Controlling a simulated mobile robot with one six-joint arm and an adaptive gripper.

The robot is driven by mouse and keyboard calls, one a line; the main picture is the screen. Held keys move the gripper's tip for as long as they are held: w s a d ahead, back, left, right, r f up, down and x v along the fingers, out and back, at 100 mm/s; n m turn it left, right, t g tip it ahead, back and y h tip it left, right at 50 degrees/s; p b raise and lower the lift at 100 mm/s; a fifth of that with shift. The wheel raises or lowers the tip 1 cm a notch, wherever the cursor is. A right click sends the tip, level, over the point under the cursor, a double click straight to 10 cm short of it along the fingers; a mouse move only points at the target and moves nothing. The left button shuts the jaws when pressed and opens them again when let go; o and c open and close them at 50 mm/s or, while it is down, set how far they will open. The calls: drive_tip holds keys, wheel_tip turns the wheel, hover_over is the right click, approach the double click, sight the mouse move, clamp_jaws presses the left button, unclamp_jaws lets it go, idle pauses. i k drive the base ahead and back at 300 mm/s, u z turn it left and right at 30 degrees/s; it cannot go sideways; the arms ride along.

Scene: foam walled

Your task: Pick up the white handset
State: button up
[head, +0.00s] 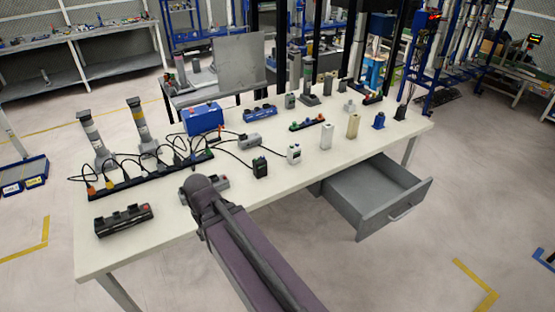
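A small white upright device with a dark and green top, which looks like the white handset (294,155), stands near the front edge of the pale table (250,197), about mid-length. Nothing covers it. A plain off-white upright block (327,138) and a beige one (353,127) stand to its right. A dark handset-like device (260,168) stands to its left. My purple arm reaches up from the bottom over the table's front edge, left of the white handset. My gripper does not show.
A power strip (140,178) with cables and a black device (124,220) lie on the left. A grey device (218,183) lies partly behind my arm. A blue box (203,118) stands farther back. An open grey drawer (376,196) juts out below the table at right.

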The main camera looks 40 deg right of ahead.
sight(294, 154)
drive_tip(key=u, duration=0.2)
drive_tip(key=k, duration=0.95)
drive_tip(key=z, duration=1.15)
drive_tip(key=i, duration=1.05)
drive_tip(key=u, duration=0.2)
